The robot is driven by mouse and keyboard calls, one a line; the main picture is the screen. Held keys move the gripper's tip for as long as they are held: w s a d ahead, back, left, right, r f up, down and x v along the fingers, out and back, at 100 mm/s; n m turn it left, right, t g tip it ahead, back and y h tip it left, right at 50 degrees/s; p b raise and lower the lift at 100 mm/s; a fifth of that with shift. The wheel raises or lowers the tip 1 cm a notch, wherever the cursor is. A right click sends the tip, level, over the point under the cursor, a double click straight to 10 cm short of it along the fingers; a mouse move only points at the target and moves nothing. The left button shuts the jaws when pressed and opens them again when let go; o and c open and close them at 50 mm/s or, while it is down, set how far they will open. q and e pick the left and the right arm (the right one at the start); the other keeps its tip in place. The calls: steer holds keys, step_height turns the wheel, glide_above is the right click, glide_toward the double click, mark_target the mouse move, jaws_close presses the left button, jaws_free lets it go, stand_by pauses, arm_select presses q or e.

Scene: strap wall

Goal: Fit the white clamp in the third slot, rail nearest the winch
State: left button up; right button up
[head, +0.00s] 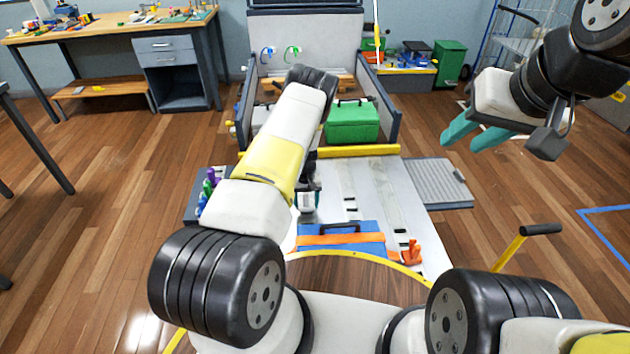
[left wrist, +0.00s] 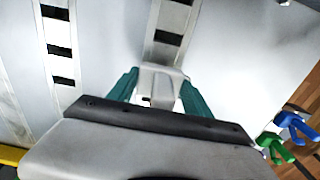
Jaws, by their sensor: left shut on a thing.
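My left gripper (left wrist: 160,92) is shut on the white clamp (left wrist: 162,80), which sits between its teal fingers in the left wrist view. In the head view the clamp (head: 307,203) hangs below my left arm, which hides most of that gripper. A pale rail with dark slots (left wrist: 172,18) runs just beyond the clamp; whether they touch I cannot tell. A second slotted rail (left wrist: 58,45) lies to its left. In the head view, slotted rails (head: 348,188) (head: 388,195) run along the pale bed. My right gripper (head: 468,143) is open and empty, far right. I cannot identify the winch.
A blue box with an orange band (head: 340,240) stands at the bed's near end, beside an orange piece (head: 411,252). A green box (head: 352,120) stands beyond the yellow bar (head: 360,151). Coloured clamps (head: 208,182) stand at the left; green (left wrist: 276,148) and blue (left wrist: 294,124) ones show in the wrist view.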

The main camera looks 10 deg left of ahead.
arm_select(q)
steer(key=shift+f, duration=1.4)
stand_by(0.4)
steer(key=o, duration=1.3)
steer(key=shift+o, duration=0.2)
